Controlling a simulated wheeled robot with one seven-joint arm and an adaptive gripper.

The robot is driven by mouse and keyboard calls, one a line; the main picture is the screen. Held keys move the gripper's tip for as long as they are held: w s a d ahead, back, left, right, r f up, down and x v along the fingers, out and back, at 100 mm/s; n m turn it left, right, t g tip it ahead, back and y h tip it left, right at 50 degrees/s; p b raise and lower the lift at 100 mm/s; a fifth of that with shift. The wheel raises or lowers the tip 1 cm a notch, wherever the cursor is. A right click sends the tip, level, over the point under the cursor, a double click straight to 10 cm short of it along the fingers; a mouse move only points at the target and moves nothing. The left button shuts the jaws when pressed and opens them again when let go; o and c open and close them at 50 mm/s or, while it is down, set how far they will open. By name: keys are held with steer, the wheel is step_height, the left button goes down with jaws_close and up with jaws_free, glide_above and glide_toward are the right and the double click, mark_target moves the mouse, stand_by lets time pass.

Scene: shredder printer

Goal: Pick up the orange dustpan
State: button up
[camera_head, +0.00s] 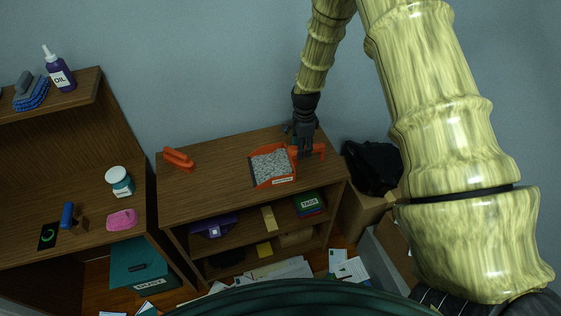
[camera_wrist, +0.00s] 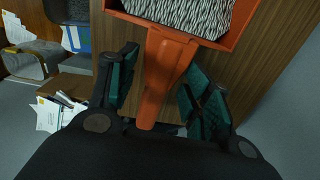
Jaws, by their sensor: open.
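The orange dustpan (camera_head: 259,180) lies on top of the wooden shelf unit, filled with grey shredded material. Its handle points right in the head view, toward my gripper (camera_head: 305,152). In the wrist view the orange dustpan handle (camera_wrist: 166,75) runs between the two green-padded fingers of my gripper (camera_wrist: 160,95). The fingers stand apart on both sides of the handle, with a gap visible on each side. The pan part shows at the top of the wrist view, cut off by the frame edge.
An orange brush-like object (camera_head: 178,159) lies at the left of the shelf top (camera_head: 215,178). A black bag (camera_head: 373,166) sits on a cardboard box to the right. A wooden desk (camera_head: 85,200) with a jar, a pink item and a blue-handled item stands left. Papers lie on the floor.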

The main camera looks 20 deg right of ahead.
mark_target(288, 158)
steer(key=shift+w+f+p, duration=0.2)
steer(key=shift+f+p, duration=0.15)
steer(key=shift+f, duration=0.65)
steer(key=shift+s+f, duration=0.1)
steer(key=shift+f, duration=0.55)
jaws_close()
